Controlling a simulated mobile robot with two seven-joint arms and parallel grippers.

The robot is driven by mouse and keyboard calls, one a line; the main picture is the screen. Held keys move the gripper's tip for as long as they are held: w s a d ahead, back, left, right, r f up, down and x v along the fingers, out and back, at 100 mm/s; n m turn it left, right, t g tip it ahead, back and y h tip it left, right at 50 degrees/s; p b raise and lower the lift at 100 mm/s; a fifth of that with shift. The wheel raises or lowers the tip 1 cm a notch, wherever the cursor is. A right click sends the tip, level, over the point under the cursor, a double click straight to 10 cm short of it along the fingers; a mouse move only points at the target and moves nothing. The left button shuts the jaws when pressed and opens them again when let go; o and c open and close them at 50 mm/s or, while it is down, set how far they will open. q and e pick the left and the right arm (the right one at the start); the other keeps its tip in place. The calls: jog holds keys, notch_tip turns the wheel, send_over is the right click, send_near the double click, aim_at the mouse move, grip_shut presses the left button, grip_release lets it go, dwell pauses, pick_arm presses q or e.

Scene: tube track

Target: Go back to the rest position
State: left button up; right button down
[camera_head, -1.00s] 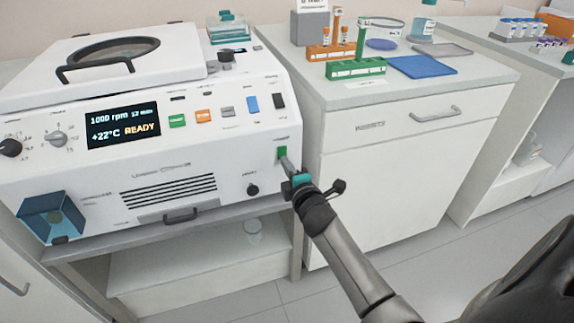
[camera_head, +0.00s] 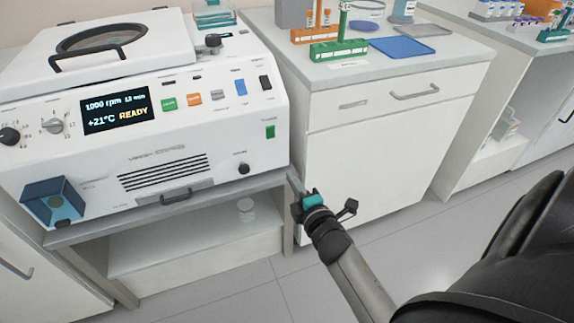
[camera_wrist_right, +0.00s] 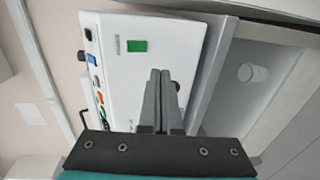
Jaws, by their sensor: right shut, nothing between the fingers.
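My right gripper (camera_head: 293,181) is shut and empty, in front of the gap between the centrifuge and the white cabinet. In the right wrist view its two fingers (camera_wrist_right: 160,75) lie together with nothing between them. The white centrifuge (camera_head: 210,150) stands at the left; its display reads 1000 rpm, +21°C READY. Its green rocker switch (camera_head: 270,132) is above and left of my gripper, clear of the fingers. The switch also shows in the right wrist view (camera_wrist_right: 137,45), beyond the fingertips. My left gripper is not in view.
A white cabinet (camera_head: 390,135) stands to the right, with a green rack (camera_head: 338,49), an orange rack (camera_head: 315,34) and a blue tray (camera_head: 403,47) on top. A grey shelf edge (camera_head: 170,208) runs under the centrifuge. Floor (camera_head: 240,295) is free below.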

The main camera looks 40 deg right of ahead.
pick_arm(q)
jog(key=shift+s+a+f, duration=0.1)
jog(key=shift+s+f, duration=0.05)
pick_arm(e)
jog(key=shift+s+a, duration=0.1)
jog(key=shift+s, duration=0.45)
jog(key=shift+f, duration=0.1)
